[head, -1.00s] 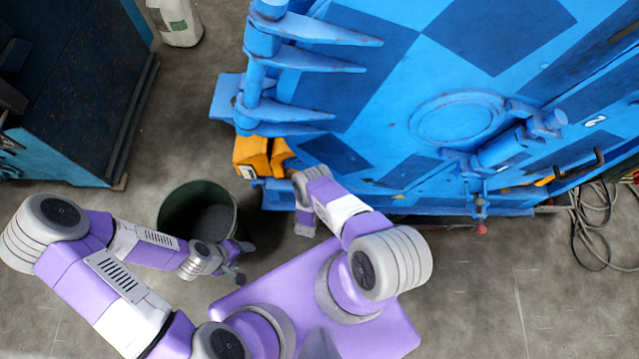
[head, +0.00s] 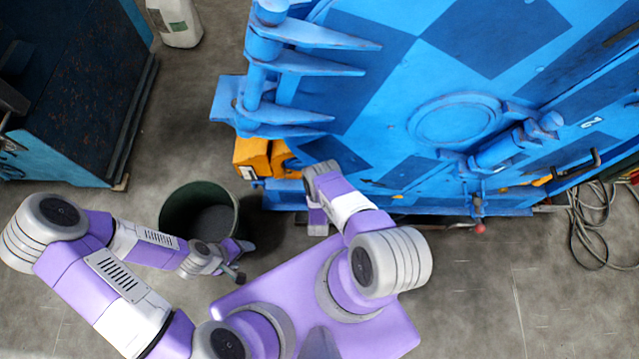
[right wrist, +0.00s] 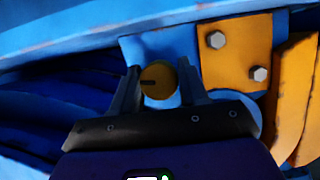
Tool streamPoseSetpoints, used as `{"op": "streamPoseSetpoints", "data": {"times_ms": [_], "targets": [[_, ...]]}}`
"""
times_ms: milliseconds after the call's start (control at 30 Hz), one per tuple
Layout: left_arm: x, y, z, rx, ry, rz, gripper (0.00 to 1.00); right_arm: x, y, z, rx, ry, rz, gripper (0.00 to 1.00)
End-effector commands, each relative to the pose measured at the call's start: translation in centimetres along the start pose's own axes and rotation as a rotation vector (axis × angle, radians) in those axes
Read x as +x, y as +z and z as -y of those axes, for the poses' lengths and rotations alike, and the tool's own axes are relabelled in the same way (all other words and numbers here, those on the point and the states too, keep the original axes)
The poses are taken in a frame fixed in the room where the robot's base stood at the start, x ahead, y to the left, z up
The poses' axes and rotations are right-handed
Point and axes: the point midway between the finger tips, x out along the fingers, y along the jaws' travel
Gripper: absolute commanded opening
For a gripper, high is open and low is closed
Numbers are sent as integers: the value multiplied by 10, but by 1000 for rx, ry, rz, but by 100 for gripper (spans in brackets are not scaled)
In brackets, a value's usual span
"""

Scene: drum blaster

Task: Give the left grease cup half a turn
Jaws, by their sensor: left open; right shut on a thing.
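In the right wrist view a round brass-yellow grease cup (right wrist: 158,82) with a short dark mark on its face sits between the fingers of my right gripper (right wrist: 160,88), which is shut on it. The cup is in front of a light blue bracket. I cannot see a second cup, and in the head view the cup and the right fingers are hidden at the lower edge of the blue machine (head: 400,110). My left gripper (head: 242,262) is open and empty beside the bucket, away from the machine.
A dark green bucket (head: 178,210) stands on the floor by my left arm. Orange blocks (head: 252,157) sit at the machine's lower left, and an orange bolted plate (right wrist: 236,55) is right of the cup. Cables (head: 590,225) lie at the right; the front floor is clear.

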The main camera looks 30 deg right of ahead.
Motion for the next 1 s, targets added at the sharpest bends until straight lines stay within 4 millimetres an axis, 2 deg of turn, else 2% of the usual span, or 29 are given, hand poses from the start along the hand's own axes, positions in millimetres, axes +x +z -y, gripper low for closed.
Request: {"op": "streamPoseSetpoints", "data": {"times_ms": [233, 667, 700, 833, 1000], "targets": [[-1, 0, 0, 0, 0, 0, 65, -1, 1, 0, 61, -25, 2, 13], [-1, 0, 0, 0, 0, 0, 65, -1, 1, 0, 71, -30, 1, 13], [-1, 0, 0, 0, 0, 0, 65, -1, 1, 0, 71, -30, 1, 47], [-1, 0, 0, 0, 0, 0, 65, 0, 1, 0, 70, -30, 1, 65], [-1, 0, 0, 0, 0, 0, 65, 0, 0, 0, 70, -29, 0, 65]]}}
